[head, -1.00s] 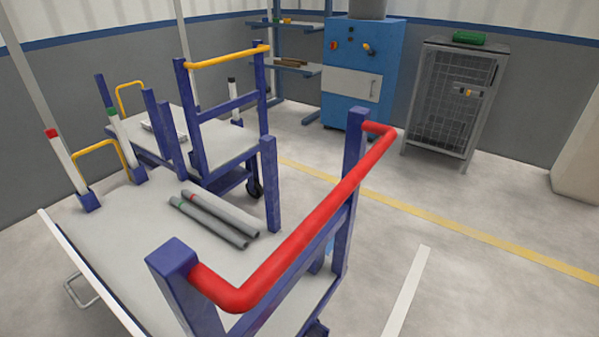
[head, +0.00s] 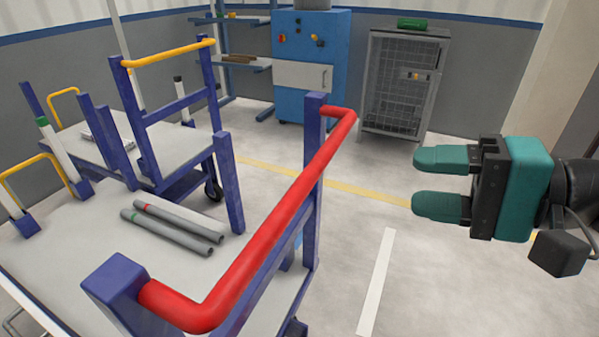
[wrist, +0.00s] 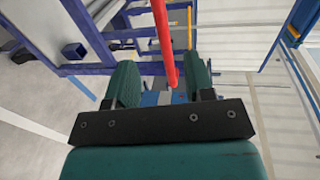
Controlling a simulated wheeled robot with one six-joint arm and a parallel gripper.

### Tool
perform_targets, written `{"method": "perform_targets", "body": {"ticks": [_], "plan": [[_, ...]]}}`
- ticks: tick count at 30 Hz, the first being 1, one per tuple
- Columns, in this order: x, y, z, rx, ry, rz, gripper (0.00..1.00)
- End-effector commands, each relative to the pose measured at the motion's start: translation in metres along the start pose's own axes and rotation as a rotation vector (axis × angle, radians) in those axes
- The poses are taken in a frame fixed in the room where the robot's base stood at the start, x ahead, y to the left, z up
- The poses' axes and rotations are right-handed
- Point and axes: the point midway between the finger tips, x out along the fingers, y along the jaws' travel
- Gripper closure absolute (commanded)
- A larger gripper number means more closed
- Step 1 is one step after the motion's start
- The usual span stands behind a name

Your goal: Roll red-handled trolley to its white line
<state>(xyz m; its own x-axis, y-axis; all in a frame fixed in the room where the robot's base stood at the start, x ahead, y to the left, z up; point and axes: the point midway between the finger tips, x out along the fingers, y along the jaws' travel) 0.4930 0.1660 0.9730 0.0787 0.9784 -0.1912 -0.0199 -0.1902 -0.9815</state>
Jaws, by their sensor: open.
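The red-handled trolley has a red bar (head: 262,238) on blue posts at its near right end. Its grey deck (head: 110,275) fills the lower left of the head view and carries two grey pipes (head: 172,228), one with a red band and one with a green band. A white line (head: 376,282) lies on the floor to the right of the trolley. My gripper (head: 428,182) is open and empty, to the right of the red handle in the head view, fingers pointing left. In the wrist view the red handle (wrist: 164,45) shows beyond and between the open fingers.
A yellow-handled trolley (head: 178,52) stands behind. A blue cabinet (head: 305,75) and a grey mesh cage (head: 400,90) with a green item (head: 411,23) on top stand by the wall. A yellow floor line (head: 370,193) crosses open floor.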

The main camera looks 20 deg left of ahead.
Motion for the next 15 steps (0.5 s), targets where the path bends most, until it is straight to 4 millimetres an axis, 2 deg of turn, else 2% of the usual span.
{"method": "perform_targets", "body": {"ticks": [15], "plan": [[0.114, 0.0, 0.003, -0.005, -0.008, 0.003, 0.52]]}}
